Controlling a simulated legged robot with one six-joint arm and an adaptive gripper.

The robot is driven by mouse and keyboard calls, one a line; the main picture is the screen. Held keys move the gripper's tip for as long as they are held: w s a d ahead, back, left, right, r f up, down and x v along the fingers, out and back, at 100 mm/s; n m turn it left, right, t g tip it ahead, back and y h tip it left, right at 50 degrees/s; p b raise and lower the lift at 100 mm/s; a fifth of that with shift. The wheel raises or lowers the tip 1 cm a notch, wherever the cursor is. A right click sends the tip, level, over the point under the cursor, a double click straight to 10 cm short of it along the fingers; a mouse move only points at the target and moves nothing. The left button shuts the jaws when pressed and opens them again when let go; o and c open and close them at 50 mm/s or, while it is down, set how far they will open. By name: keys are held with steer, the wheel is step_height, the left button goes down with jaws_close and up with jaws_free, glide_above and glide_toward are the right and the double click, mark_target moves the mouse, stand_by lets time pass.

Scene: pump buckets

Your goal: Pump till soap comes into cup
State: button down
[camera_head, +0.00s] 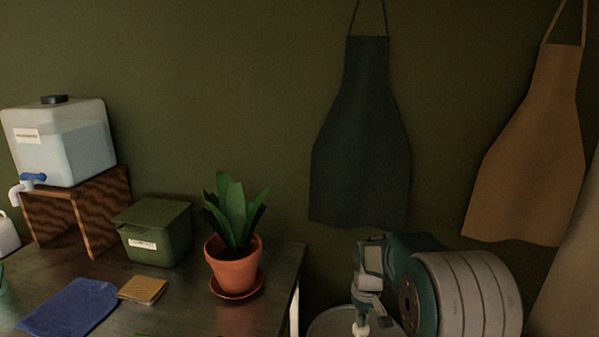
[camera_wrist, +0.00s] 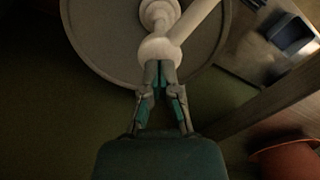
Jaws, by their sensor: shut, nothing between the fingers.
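A bucket with a round grey lid stands at the bottom of the head view, mostly cut off; the lid (camera_head: 326,322) also fills the top of the wrist view (camera_wrist: 105,40). A white pump (camera_wrist: 158,12) rises from the lid, with a rounded head (camera_wrist: 160,49) and a spout slanting to the upper right. My gripper (camera_wrist: 160,66) is shut and empty, its fingertips right at the pump head; I cannot tell whether they touch. In the head view my gripper (camera_head: 362,312) points down over the pump. I cannot make out a cup for certain.
A blue-grey open container (camera_wrist: 292,36) lies right of the bucket. A table (camera_head: 180,300) at left holds a potted plant (camera_head: 234,262), green box (camera_head: 154,232), sponge (camera_head: 142,290), blue cloth (camera_head: 68,306) and water dispenser (camera_head: 60,140) on a wooden stand (camera_head: 78,212). Two aprons hang behind.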

mark_target(360, 331)
steer(key=shift+f, duration=2.2)
steer(key=shift+r, duration=2.6)
steer(key=shift+f, duration=0.1)
steer(key=shift+f, duration=2.5)
steer(key=shift+r, duration=0.15)
